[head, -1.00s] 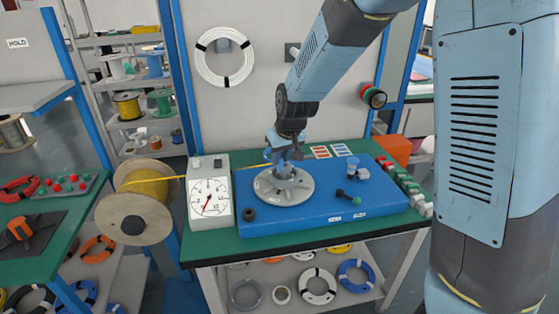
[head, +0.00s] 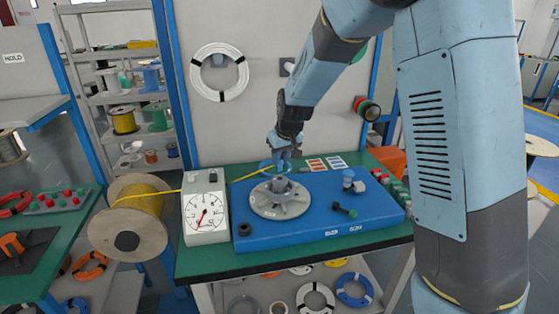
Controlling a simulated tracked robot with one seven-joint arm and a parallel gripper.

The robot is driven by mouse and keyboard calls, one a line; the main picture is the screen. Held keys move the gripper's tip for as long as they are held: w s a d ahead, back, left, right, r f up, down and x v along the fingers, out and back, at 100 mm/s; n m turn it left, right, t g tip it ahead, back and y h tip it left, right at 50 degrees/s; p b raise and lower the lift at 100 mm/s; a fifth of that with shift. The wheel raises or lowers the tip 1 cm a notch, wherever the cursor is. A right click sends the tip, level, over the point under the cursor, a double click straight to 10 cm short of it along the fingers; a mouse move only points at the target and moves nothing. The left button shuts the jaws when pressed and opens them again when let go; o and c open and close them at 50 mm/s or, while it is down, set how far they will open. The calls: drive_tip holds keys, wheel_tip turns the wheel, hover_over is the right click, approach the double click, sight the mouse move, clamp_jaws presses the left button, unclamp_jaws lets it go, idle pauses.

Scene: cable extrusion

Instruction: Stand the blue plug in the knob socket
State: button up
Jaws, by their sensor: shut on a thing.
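A grey hub (head: 280,185) stands up at the middle of the disc. A small blue cylinder (head: 348,174) stands at the right of the base, beside a small grey block (head: 359,187); I cannot tell whether it is the blue plug. A black ring-shaped fitting (head: 244,230) sits at the base's front left. I cannot tell which part is the knob socket.
A white dial box (head: 205,207) stands left of the base. Yellow cable runs from a wooden spool (head: 127,240) past it towards my gripper. Small coloured blocks line the green table's (head: 300,250) right side.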

sight(282, 164)
idle(0.7)
drive_tip(key=shift+f, duration=1.95)
drive_tip(key=shift+w+f, duration=0.1)
drive_tip(key=shift+f, duration=0.3)
drive_tip(key=o, duration=0.9)
drive_tip(key=shift+r, duration=4)
